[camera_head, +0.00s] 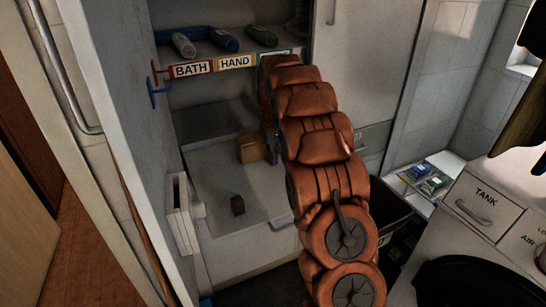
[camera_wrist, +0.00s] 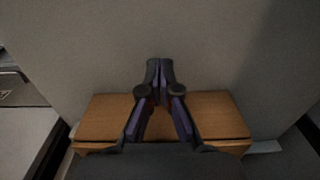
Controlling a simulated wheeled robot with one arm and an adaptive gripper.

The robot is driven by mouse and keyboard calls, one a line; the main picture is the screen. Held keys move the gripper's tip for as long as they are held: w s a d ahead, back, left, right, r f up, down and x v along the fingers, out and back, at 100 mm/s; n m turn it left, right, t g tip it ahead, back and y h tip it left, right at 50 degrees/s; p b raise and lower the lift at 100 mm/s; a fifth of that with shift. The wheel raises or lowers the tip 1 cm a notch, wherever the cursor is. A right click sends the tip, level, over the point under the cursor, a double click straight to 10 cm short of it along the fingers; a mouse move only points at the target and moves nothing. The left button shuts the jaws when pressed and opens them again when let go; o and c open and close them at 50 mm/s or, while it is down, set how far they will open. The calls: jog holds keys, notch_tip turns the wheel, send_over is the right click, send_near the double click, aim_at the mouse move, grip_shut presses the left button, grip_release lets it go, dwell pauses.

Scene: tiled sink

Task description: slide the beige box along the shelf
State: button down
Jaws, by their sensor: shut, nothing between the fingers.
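The beige box (camera_head: 252,149) stands on the pale shelf (camera_head: 215,170), near its back, in the head view. My gripper (camera_head: 270,145) is at the box's right side, mostly hidden by my orange arm. In the wrist view a wide orange-brown box face (camera_wrist: 218,108), seemingly the same box, spans the lower middle. My gripper (camera_wrist: 160,64) is shut there, its fingers crossing in front of the box with tips together past its upper edge. Nothing is between the fingers. I cannot tell whether they touch the box.
A small dark block with a green top (camera_head: 238,204) sits nearer the shelf's front. Rolled bottles (camera_head: 225,40) lie on the upper shelf, above a BATH HAND label strip (camera_head: 215,67). A grey panel (camera_head: 120,110) bounds the left. Shelf left of the box is clear.

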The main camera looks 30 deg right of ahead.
jog(key=shift+s, duration=0.35)
jog(key=shift+w+a+r, duration=0.1)
jog(key=shift+r, duration=0.25)
notch_tip(320, 180, up, 9)
jog(key=b, duration=0.1)
jog(key=shift+r, duration=0.15)
